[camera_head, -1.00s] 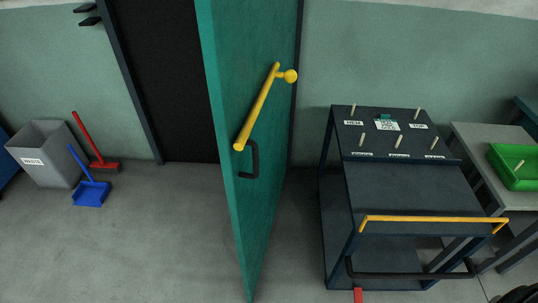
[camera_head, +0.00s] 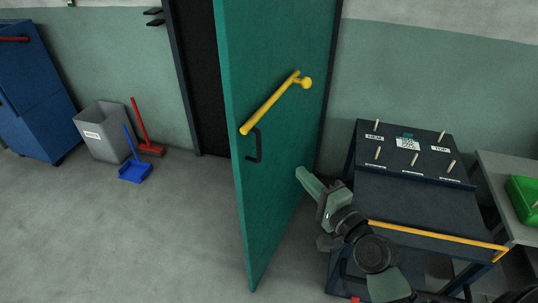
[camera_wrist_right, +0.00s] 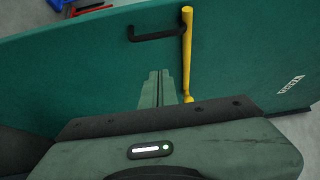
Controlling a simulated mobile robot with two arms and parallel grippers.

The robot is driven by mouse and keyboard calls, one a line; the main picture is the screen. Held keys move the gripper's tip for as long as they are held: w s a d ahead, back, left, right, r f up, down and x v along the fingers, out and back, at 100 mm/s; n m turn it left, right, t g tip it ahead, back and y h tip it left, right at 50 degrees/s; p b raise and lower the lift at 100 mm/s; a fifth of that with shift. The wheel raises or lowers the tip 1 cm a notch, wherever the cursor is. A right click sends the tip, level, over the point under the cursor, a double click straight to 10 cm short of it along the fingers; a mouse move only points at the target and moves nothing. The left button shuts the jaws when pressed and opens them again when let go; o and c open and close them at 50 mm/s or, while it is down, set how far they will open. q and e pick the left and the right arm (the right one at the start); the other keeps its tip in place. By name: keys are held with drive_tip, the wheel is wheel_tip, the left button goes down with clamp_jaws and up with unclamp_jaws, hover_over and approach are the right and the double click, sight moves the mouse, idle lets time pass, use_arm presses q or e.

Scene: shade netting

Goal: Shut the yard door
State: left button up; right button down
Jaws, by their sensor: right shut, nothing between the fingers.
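The green yard door (camera_head: 285,130) stands open, swung out from its dark doorway (camera_head: 198,80). It carries a yellow bar handle (camera_head: 270,104) and a black pull (camera_head: 254,146) below it. My right gripper (camera_head: 299,171) is shut and empty, to the right of the door's lower half, pointing at its face. Whether it touches the door cannot be told. In the right wrist view the shut fingers (camera_wrist_right: 158,80) point at the door (camera_wrist_right: 90,60), with the yellow bar (camera_wrist_right: 187,50) and black pull (camera_wrist_right: 155,37) beyond. My left gripper is not in view.
A dark trolley (camera_head: 410,205) with a yellow rail stands right of the door, close to my right arm. A grey bin (camera_head: 100,135), red broom (camera_head: 142,130) and blue dustpan (camera_head: 134,170) stand left of the doorway. Floor left of the door is clear.

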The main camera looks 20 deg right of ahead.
drive_tip(key=w+a+p, duration=0.3)
drive_tip(key=w+a, duration=0.2)
drive_tip(key=w, duration=0.5)
drive_tip(key=shift+w, duration=0.25)
drive_tip(key=shift+f, duration=0.1)
drive_tip(key=shift+a, duration=0.15)
